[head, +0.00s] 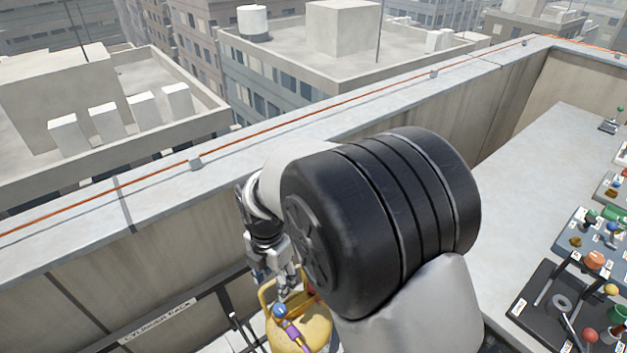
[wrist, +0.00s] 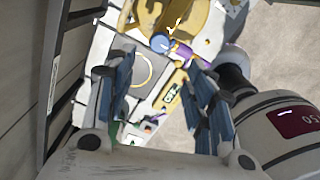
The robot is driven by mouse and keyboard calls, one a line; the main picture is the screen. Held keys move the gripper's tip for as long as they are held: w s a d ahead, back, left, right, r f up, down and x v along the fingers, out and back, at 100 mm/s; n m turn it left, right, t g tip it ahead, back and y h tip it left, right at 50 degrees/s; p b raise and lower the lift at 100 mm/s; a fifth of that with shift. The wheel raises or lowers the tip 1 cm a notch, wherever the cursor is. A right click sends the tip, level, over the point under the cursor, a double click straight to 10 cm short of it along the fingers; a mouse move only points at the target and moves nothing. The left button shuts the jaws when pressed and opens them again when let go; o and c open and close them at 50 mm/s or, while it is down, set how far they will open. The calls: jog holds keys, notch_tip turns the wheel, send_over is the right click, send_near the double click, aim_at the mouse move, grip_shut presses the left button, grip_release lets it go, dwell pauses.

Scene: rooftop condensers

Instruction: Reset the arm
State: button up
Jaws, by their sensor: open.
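My gripper (head: 284,284) hangs fingers-down at the left of my arm in the head view. In the wrist view my gripper (wrist: 160,92) is open, its two blue-grey fingers apart with nothing held between them. Just beyond it is a yellow cylinder (head: 312,328) with a blue knob (head: 279,311) and a purple fitting (head: 293,331). In the wrist view the yellow cylinder (wrist: 205,28), blue knob (wrist: 160,43) and purple fitting (wrist: 184,52) show past the fingertips. My large black arm joint hides part of the cylinder and the floor in the head view.
A parapet wall (head: 450,118) runs behind my arm, with a rail labelled as a cylinder rack (head: 157,320) below it. A grey bench (head: 540,170) at right holds trays, including a dark tray (head: 545,325) of tools. The bench's left part is clear.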

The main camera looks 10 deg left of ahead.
jog(key=s+d+r+m+t, duration=0.2)
jog(key=d+r+m, duration=1.35)
jog(key=d, duration=0.35)
jog(key=s+d+r+m+t, duration=0.2)
jog(key=s+d+r+m, duration=0.2)
jog(key=s+d+m, duration=0.9)
jog(key=d+m, duration=0.1)
jog(key=m, duration=0.2)
jog(key=shift+s+t, duration=0.2)
jog(key=shift+t, duration=0.1)
jog(key=shift+c, duration=0.6)
